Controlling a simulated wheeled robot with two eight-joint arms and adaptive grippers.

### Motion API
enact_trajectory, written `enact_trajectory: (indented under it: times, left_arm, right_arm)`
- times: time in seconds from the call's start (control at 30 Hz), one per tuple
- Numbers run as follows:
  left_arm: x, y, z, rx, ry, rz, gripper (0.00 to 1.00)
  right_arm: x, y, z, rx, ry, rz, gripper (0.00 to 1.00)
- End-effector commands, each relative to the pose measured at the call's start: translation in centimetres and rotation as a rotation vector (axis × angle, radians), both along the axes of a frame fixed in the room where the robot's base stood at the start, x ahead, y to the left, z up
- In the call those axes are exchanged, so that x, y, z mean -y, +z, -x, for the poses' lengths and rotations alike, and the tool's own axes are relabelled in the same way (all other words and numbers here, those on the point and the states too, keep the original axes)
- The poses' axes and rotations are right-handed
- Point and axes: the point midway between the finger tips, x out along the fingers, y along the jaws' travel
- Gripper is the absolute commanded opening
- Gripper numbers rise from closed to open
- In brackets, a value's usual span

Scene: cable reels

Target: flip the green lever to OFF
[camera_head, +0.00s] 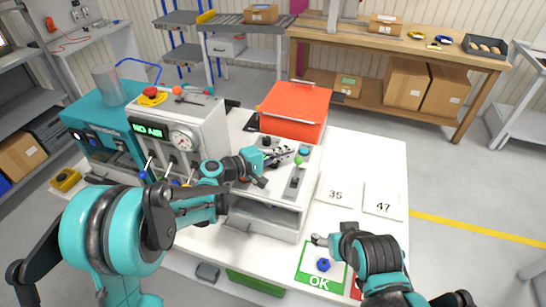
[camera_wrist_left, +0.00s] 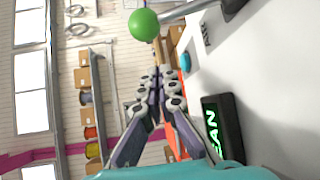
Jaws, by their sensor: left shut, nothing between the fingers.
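The green lever, tipped with a round green ball (camera_head: 298,161), stands on the sloped top panel of the white machine (camera_head: 262,220). In the left wrist view the ball (camera_wrist_left: 144,25) sits past my left fingertips, apart from them in the picture, with its metal shaft running right to the panel. My left gripper (camera_head: 276,159) is shut and empty, just left of the lever; its closed fingers (camera_wrist_left: 157,75) show in the wrist view. I cannot read an ON or OFF mark. My right gripper (camera_head: 318,240) is low by the green OK card (camera_head: 306,276); its opening is unclear.
A black display (camera_wrist_left: 222,130) with green letters is close beside my left fingers. A red-orange box (camera_head: 296,105) stands behind the machine. The gauge unit (camera_head: 190,125) reading NO AIR is to the left. Cards 35 (camera_head: 336,193) and 47 (camera_head: 383,201) lie right; a blue piece (camera_head: 323,264) is on the OK card.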

Motion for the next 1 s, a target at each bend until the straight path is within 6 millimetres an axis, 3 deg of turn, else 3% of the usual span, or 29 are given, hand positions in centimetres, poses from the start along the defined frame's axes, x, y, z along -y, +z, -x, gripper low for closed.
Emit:
enact_trajectory:
  times: [0.1,0.23,1.0]
  left_arm:
    - [0.2,0.2,1.9,0.0,0.0,-0.001,0.0]
    - [0.3,0.5,2.9,0.0,0.0,-0.001,0.0]
    - [0.2,0.8,3.5,0.0,0.001,-0.001,0.0]
  right_arm:
    - [0.0,-0.5,0.0,0.0,0.0,0.0,0.68]
    - [0.0,-0.7,0.0,0.0,0.0,0.0,0.68]
    - [0.0,-0.6,0.0,0.0,0.0,0.0,0.68]
